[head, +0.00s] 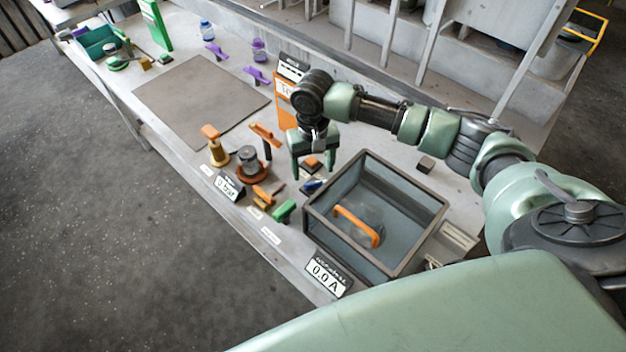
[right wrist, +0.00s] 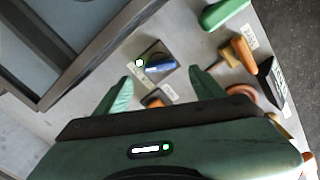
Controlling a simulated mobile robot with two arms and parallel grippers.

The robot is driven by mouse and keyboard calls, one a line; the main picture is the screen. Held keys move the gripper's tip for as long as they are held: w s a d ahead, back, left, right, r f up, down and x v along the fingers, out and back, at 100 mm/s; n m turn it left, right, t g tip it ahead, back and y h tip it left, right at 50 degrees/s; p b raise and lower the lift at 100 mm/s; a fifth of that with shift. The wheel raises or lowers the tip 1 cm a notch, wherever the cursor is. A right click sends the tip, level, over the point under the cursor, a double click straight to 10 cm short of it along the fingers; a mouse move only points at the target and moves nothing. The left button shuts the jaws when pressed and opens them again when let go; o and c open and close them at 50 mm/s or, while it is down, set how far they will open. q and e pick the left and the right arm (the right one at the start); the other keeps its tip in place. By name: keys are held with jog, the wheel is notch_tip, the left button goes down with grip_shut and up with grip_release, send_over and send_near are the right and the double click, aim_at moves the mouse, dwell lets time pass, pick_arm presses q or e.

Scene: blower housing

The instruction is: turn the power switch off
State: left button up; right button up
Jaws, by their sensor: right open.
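A blue rotary-style handle (right wrist: 160,65) sits on a small dark plate with a lit green lamp (right wrist: 139,62), probably the power switch. In the head view the blue handle (head: 312,186) shows just below my right gripper (head: 313,174). In the right wrist view my right gripper (right wrist: 161,77) is open and empty, with the handle slightly beyond and between its fingertips. No contact with the handle is visible. An orange-topped part (head: 312,162) lies under the gripper and shows partly in the right wrist view (right wrist: 152,97). My left gripper is out of view.
A dark-framed clear box (head: 418,205) with an orange handle (head: 357,226) stands close to the right. A green handle (head: 284,211), orange levers (head: 265,134) and a "0.0 A" display (head: 327,277) are nearby. A bare brown mat (head: 200,98) lies left.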

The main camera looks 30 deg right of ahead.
aim_at(313, 182)
notch_tip(313, 182, down, 5)
jog(key=shift+f+p, duration=0.2)
jog(key=shift+p, duration=0.1)
jog(key=c, duration=1.4)
